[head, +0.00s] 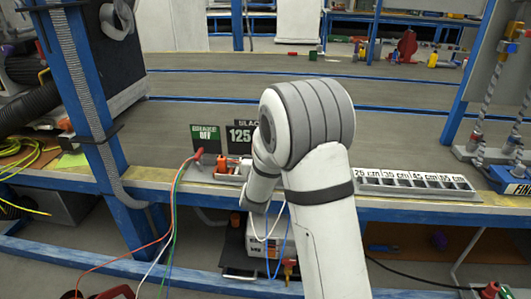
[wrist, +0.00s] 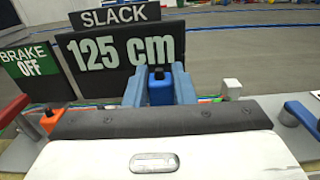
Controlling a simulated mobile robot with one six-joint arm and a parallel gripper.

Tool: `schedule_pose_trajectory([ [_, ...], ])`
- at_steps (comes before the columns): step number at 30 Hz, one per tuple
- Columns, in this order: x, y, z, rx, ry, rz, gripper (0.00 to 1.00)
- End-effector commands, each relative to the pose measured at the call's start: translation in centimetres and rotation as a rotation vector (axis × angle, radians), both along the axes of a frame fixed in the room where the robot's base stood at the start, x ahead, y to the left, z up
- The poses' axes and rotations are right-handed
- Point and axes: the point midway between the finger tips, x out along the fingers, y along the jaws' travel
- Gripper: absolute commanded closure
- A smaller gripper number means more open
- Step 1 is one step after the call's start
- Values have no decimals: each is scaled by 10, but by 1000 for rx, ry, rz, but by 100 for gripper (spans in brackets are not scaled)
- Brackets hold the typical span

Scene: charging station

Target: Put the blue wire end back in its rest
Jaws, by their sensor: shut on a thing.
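In the wrist view my gripper (wrist: 159,92) is shut on the blue wire end (wrist: 160,90), a blue block with a dark tip, held upright between the two blue-grey fingers. A white wire end (wrist: 231,88) stands to its right, apart from the fingers. An orange wire end (wrist: 50,121) is at the left. In the head view my arm hides the gripper and the blue end. A blue wire (head: 283,240) and a white wire hang below the bench edge there. The rest for the blue end cannot be made out.
The slack sign (wrist: 125,50) reads 125 cm, close behind the gripper; the brake sign (wrist: 28,60) reads OFF. A red lever (wrist: 14,110) is left, a blue-handled lever (wrist: 303,117) right. A labelled compartment tray (head: 415,182) lies on the bench right of my arm.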

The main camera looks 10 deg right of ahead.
Motion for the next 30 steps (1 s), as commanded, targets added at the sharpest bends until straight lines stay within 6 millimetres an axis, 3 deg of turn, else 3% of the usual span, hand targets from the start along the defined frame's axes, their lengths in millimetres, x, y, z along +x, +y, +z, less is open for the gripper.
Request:
schedule_pose_trajectory([
  [30,0,0,-5,0,0,0,99],
])
